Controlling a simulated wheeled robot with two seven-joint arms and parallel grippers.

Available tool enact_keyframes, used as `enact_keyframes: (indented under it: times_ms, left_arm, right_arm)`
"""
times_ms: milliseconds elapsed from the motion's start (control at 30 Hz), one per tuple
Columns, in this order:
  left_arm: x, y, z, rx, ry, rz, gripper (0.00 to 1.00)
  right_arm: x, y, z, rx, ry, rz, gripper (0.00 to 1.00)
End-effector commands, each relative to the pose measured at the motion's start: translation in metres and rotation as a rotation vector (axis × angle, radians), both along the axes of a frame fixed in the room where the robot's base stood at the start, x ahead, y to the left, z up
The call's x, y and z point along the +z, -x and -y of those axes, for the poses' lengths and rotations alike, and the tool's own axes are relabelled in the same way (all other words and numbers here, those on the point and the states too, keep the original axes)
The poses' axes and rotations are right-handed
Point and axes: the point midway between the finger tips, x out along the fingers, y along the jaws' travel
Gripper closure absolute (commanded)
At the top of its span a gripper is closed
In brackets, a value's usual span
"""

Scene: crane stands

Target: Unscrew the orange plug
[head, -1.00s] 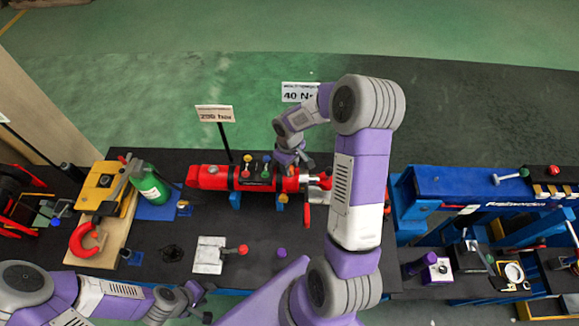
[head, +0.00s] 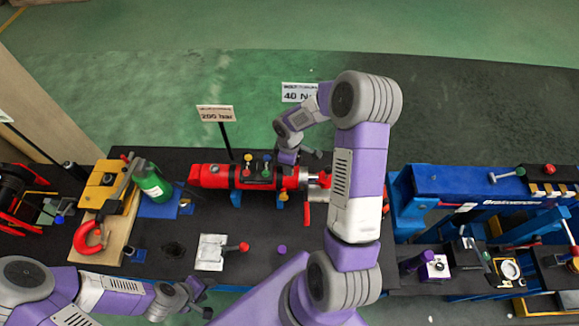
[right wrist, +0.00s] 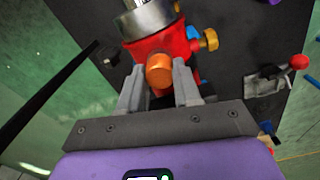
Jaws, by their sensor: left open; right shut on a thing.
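The orange plug (right wrist: 159,72) sits on the end of a red cylinder body (right wrist: 160,45) in the right wrist view. My right gripper (right wrist: 158,88) has one finger on each side of the plug and is shut on it. In the head view the red cylinder (head: 218,176) lies on the dark bench. My right gripper (head: 300,156) is over the cylinder's right part, and I cannot make out the gripped plug there. My left gripper (head: 203,300) is open and empty near the bench's front edge.
Coloured knobs stand on the cylinder, including a yellow one (head: 248,157). A sign (head: 216,113) stands behind it. A green bottle (head: 152,184) and a red clamp (head: 87,236) are left. A white block (head: 211,252) and a purple cap (head: 282,250) lie in front. Blue machinery (head: 440,187) is right.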

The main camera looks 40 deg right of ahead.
Motion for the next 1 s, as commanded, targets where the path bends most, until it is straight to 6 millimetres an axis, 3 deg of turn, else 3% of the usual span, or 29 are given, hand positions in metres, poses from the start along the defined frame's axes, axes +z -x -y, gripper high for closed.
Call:
enact_keyframes:
  times_ms: [400,767,1000]
  left_arm:
    - [0.025,0.0,0.0,0.0,0.0,0.0,0.57]
    - [0.025,0.0,0.0,0.0,0.0,0.0,0.57]
    - [0.046,0.0,0.0,0.0,0.0,0.0,0.57]
  right_arm:
    - [0.003,-0.001,0.001,0.422,0.002,0.003,1.0]
    - [0.002,-0.002,0.001,0.462,0.002,0.004,1.0]
    - [0.005,-0.001,0.001,0.755,0.002,0.003,1.0]
